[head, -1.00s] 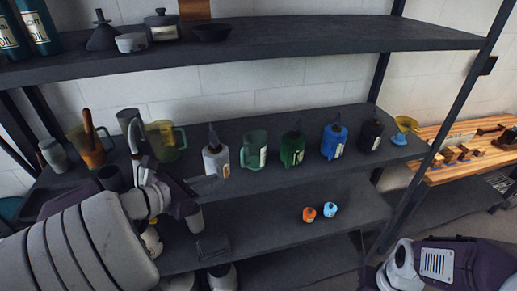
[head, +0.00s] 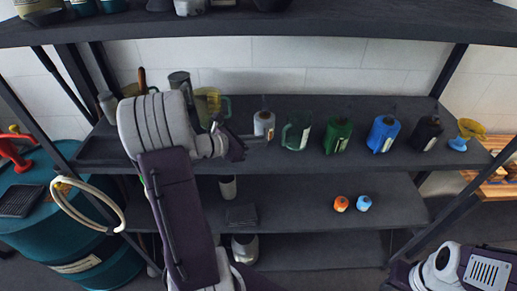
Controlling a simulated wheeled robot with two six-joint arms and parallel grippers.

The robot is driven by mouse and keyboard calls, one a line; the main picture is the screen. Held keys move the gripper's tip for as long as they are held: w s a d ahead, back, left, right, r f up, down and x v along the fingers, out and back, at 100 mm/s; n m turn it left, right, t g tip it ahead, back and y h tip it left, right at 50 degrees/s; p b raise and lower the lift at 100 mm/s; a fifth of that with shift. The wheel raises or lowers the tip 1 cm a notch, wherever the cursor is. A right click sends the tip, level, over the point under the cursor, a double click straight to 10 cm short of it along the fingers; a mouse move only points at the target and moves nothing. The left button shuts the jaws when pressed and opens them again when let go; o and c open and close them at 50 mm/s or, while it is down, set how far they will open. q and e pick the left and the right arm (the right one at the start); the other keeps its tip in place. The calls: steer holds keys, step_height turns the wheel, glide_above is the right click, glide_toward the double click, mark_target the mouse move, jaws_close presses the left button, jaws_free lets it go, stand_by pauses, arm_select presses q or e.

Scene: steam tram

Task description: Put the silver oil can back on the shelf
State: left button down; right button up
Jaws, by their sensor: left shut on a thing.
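The silver oil can (head: 264,124), a pale can with a dark spout, is upright at the middle shelf, in line with the other cans. My left gripper (head: 249,139) reaches in from the left, its fingers shut on the can's lower left side. The fingertips are small and partly hidden, and I cannot tell whether the can's base touches the shelf. The middle shelf (head: 310,160) has a dark, flat top. Part of my right arm shows at the lower right, but its fingers are out of view.
A green jug (head: 296,133) stands just right of the silver can, then green (head: 337,136), blue (head: 382,134) and black (head: 427,134) cans and a yellow funnel (head: 467,133). A yellow-green jug (head: 208,105) is behind my left arm. The upper shelf (head: 330,22) hangs overhead.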

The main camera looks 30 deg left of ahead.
arm_select(q)
step_height(320, 180, down, 4)
steer(key=shift+s+d+r, duration=0.1)
steer(key=shift+r, duration=0.05)
steer(key=shift+w+f, duration=0.2)
steer(key=shift+w, duration=0.1)
steer(key=c, duration=1.6)
jaws_free()
steer(key=shift+s, duration=0.1)
steer(key=shift+o, duration=0.4)
steer(key=shift+s+r, duration=0.15)
steer(key=shift+s, duration=0.1)
